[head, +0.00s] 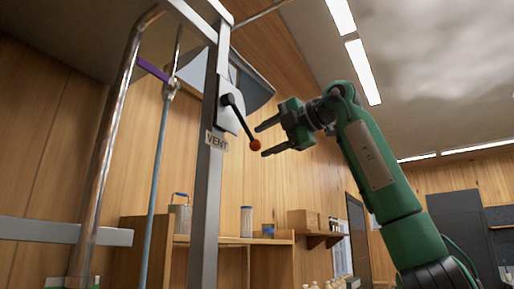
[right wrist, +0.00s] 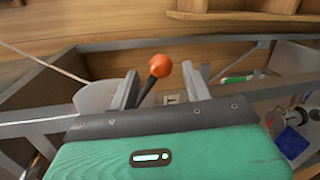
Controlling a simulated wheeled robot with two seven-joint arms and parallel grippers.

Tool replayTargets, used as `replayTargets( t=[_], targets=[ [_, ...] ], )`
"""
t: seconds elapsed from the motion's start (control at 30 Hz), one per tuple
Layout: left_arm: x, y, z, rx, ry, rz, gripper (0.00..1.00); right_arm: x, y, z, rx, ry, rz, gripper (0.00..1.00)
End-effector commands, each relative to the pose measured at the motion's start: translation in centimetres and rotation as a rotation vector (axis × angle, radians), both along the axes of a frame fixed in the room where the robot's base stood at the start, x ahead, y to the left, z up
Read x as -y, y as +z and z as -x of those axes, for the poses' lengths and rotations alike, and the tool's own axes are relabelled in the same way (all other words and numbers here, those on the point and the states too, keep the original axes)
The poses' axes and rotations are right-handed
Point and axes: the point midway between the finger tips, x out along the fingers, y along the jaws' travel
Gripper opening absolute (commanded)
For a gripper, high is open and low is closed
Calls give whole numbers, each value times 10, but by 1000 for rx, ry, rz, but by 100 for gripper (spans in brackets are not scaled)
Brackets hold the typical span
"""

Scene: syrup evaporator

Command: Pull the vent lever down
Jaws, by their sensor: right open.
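The vent lever (head: 239,116) is a black rod with an orange-red ball knob (head: 255,145), mounted on a grey plate on a metal post. It slants down to the right, above and beside a "VENT" label (head: 217,141). My right gripper (head: 263,140) is open, its two fingers pointing left at the knob, one above and one below it in the head view. In the right wrist view the knob (right wrist: 160,65) and rod show between the open fingers (right wrist: 164,88), with gaps on both sides. No grip on the lever shows. My left gripper is out of view.
The metal post (head: 207,190) stands beside the lever. A copper-toned pipe (head: 105,150) and a thin blue-grey rod (head: 157,175) are to its left. A wooden shelf (head: 265,241) with containers stands behind. The space right of the knob holds my right arm.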

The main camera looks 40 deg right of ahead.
Motion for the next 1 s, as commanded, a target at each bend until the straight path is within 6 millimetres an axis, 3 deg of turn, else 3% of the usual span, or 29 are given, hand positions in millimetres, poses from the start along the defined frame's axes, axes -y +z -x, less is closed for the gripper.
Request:
replayTargets(
  t=[0.2,0.4,0.6,1.0],
  targets=[
    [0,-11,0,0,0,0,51,17,8,50,3,0,-1,49],
    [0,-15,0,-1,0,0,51,27,15,79,1,-1,1,49],
    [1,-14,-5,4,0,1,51,30,17,90,-1,0,1,49],
    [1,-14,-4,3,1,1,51,30,17,90,-1,0,1,49]
  ],
)
